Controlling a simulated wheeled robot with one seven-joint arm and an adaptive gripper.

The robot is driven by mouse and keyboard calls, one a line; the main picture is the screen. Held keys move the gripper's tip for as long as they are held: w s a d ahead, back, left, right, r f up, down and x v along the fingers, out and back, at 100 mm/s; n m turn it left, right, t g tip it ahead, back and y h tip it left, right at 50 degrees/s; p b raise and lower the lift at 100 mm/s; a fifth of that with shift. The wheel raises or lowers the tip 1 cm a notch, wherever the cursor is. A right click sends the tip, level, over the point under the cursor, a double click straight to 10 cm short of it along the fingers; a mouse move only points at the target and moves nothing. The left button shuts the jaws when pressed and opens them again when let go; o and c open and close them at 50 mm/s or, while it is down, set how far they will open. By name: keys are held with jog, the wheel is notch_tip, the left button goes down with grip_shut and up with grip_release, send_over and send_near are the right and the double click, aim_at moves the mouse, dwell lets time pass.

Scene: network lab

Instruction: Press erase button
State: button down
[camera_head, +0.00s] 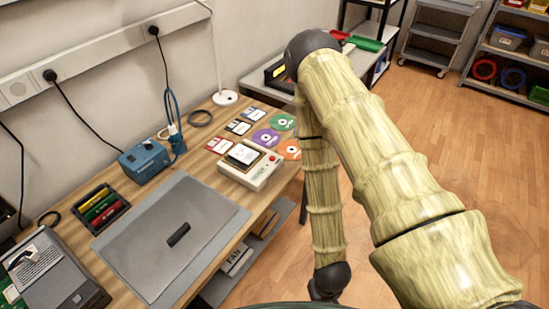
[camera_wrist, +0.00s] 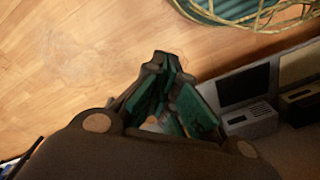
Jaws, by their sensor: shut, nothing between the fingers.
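A cream-white device (camera_head: 262,178) sits on the wooden table, near its right edge. It has a dark window with a pale label on top and a small red spot (camera_head: 273,158) that looks like a button. I cannot read any marking that names it as erase. My gripper (camera_head: 327,288) hangs low beside the table, over the floor, clear of the device. In the wrist view my gripper (camera_wrist: 166,66) has its green fingers together at the tips, with nothing held. The cream-white device is not recognisable in the wrist view.
Colored discs (camera_head: 266,137) and floppy disks (camera_head: 238,127) lie behind the device. A grey mat (camera_head: 150,215) with a small black bar, a blue box (camera_head: 144,160) and a tray of colored pieces (camera_head: 92,200) share the table. Shelves under the table hold boxes (camera_head: 237,259). The floor right is open.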

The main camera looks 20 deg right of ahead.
jog(key=w+a+r+m+t+y+p, duration=0.1)
jog(key=w+a+r+m, duration=0.15)
jog(key=w, duration=0.45)
jog(key=w+a+r+m+t+p, duration=0.1)
jog(key=w+r+m, duration=0.1)
jog(key=w+m, duration=0.35)
jog(key=m+t+y+p, duration=0.25)
jog(key=m+t, duration=0.25)
jog(key=m, duration=0.5)
send_near(270, 159)
jog(key=shift+h, duration=0.45)
jog(key=s+a+f, duration=0.1)
jog(key=a, duration=0.1)
jog(key=a+f, duration=0.1)
jog(key=a, duration=0.1)
jog(key=s+a+f, duration=0.1)
jog(key=a, duration=0.1)
jog(key=shift+s, duration=0.35)
jog(key=w+d+r+m+t, duration=0.1)
jog(key=w+d+r+m, duration=0.2)
jog(key=w+r, duration=0.5)
jog(key=shift+w+r+m, duration=0.3)
jog(key=shift+r+m, duration=0.15)
jog(key=shift+m, duration=0.15)
jog(key=shift+f, duration=0.1)
jog(key=shift+f+b, duration=3)
jog(key=shift+f, duration=1.35)
jog(key=shift+f, duration=0.1)
jog(key=shift+f+b, duration=0.3)
jog(key=shift+b, duration=0.1)
